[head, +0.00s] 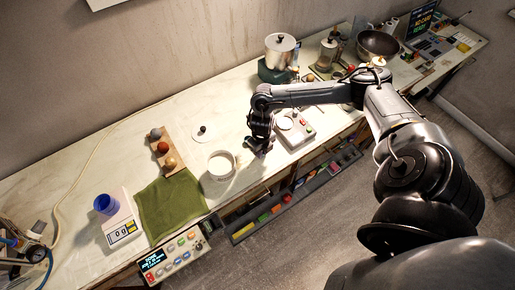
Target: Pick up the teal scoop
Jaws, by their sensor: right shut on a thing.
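My right gripper (262,149) points down at the worktop, just right of a white round pot (221,165). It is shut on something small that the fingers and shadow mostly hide. I cannot make out the teal colour or the shape of a scoop there, and I see no clear teal scoop elsewhere. I cannot tell whether the held thing touches the worktop. My left gripper is not in view.
A white device with a round plate (297,129) stands close right of the gripper. A lid (202,134) lies behind the pot.

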